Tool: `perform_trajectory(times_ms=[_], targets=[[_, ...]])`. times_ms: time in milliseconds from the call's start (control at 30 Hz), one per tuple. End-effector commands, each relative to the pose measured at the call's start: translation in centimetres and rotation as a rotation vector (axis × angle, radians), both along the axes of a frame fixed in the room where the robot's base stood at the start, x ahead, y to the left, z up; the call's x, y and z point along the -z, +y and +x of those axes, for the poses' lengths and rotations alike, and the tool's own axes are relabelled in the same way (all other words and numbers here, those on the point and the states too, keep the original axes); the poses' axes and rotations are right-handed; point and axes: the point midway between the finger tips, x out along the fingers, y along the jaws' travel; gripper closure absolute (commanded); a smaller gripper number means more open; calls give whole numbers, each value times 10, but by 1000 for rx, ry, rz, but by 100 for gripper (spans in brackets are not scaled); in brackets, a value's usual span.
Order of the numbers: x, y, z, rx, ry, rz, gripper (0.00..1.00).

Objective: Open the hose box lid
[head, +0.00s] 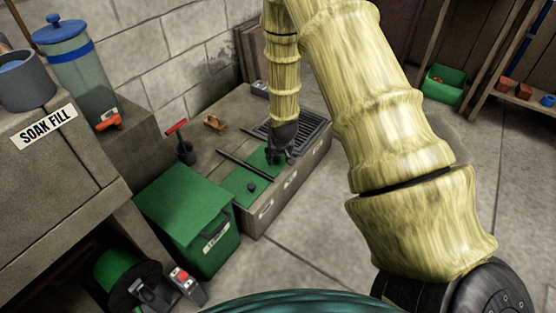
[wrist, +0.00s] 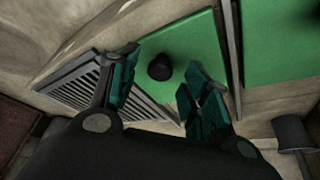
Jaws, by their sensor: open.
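My gripper (head: 278,156) is open and points down over the far one of two green lids (wrist: 188,28) set in the top of a low concrete bench (head: 290,187). In the wrist view this lid's black knob (wrist: 160,67) lies between the spread fingers, which look apart from it. The near green lid (head: 243,186) lies flat with its own dark knob (head: 251,187). Both lids look closed. The white labels on the bench front are too small to read, so I cannot tell which lid is the hose box's.
A dark bar (head: 246,165) lies between the lids. A grate (head: 303,130) is beyond the far lid. A red-handled tool (head: 178,128) and a wooden item (head: 215,123) stand along the wall side. A green bin (head: 190,221) stands left of the bench.

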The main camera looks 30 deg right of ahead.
Motion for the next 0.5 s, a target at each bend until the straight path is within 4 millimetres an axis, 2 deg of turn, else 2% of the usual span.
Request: perform_trajectory(times_ms=[100, 433, 500], targets=[[7, -1, 3, 0, 0, 0, 52], [8, -1, 3, 0, 0, 0, 52], [8, -1, 3, 0, 0, 0, 63]])
